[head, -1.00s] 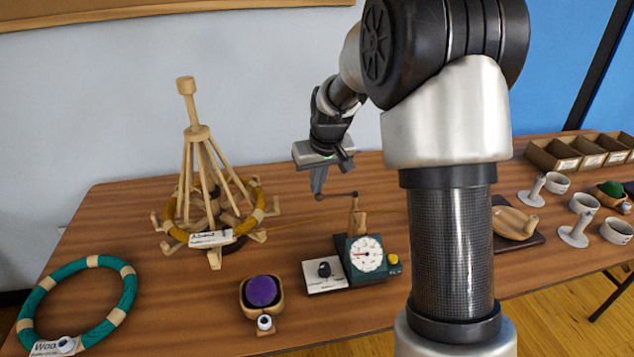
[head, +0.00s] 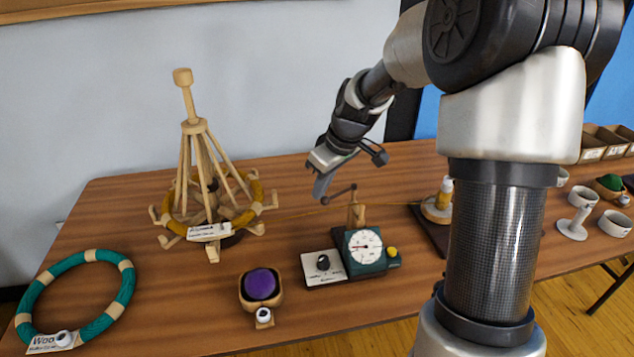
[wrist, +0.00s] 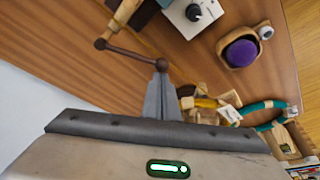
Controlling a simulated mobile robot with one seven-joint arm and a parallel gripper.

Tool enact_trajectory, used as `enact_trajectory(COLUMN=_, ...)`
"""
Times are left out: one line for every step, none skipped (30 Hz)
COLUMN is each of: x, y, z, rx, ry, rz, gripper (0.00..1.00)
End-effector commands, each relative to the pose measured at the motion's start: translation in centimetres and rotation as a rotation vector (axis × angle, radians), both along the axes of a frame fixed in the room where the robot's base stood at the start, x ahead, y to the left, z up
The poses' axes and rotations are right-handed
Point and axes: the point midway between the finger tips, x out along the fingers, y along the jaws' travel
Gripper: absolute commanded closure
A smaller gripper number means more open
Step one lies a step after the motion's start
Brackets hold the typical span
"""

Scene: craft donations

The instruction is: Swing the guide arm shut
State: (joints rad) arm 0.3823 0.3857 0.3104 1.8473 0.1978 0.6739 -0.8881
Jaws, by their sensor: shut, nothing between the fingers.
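The guide arm (head: 339,194) is a thin dark metal bar on a wooden post (head: 355,213) behind the green counter box (head: 365,250). It points left and slightly forward, with a small knob at its free end. In the wrist view the guide arm (wrist: 130,54) runs from the post to a knob right by my fingertips. My gripper (head: 319,194) is shut and empty, pointing down just left of that knob. In the wrist view my gripper (wrist: 161,83) appears at or very near the knob; I cannot tell if they touch.
A wooden yarn swift (head: 198,150) with a mustard skein stands to the left, a thin yarn running from it toward the post. A purple ball in a wooden holder (head: 262,290) and a teal ring (head: 127,287) lie in front. Cups stand at right.

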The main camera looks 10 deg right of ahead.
Motion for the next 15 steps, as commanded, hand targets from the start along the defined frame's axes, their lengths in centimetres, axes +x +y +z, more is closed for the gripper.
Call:
enact_trajectory(x=-0.4, y=-0.3, z=0.0, rx=0.002, ry=0.000, rz=0.040, gripper=1.00)
enact_trajectory(x=-0.7, y=-0.4, z=0.0, rx=0.002, ry=0.000, rz=0.068, gripper=1.00)
enact_trajectory(x=-1.0, y=-0.5, z=0.0, rx=0.001, ry=0.001, rz=0.107, gripper=1.00)
enact_trajectory(x=-1.3, y=-0.7, z=0.1, rx=0.001, ry=0.001, rz=0.136, gripper=1.00)
enact_trajectory(x=-1.5, y=-0.8, z=0.1, rx=0.002, ry=0.000, rz=0.165, gripper=1.00)
enact_trajectory(x=-1.9, y=-0.9, z=0.1, rx=0.002, ry=0.000, rz=0.201, gripper=1.00)
enact_trajectory(x=-2.1, y=-1.0, z=0.1, rx=0.002, ry=0.000, rz=0.230, gripper=1.00)
enact_trajectory(x=-2.3, y=-1.2, z=0.1, rx=0.002, ry=0.000, rz=0.259, gripper=1.00)
enact_trajectory(x=-2.6, y=-1.3, z=0.1, rx=0.002, ry=0.000, rz=0.298, gripper=1.00)
enact_trajectory(x=-2.9, y=-1.5, z=0.1, rx=0.003, ry=0.001, rz=0.326, gripper=1.00)
enact_trajectory(x=-3.1, y=-1.7, z=0.1, rx=0.002, ry=0.000, rz=0.353, gripper=1.00)
enact_trajectory(x=-3.4, y=-1.9, z=0.1, rx=0.003, ry=0.001, rz=0.393, gripper=1.00)
enact_trajectory(x=-3.6, y=-2.1, z=0.2, rx=0.003, ry=0.001, rz=0.421, gripper=1.00)
enact_trajectory(x=-3.8, y=-2.2, z=0.2, rx=0.003, ry=0.000, rz=0.451, gripper=1.00)
enact_trajectory(x=-4.1, y=-2.5, z=0.2, rx=0.002, ry=0.001, rz=0.489, gripper=1.00)
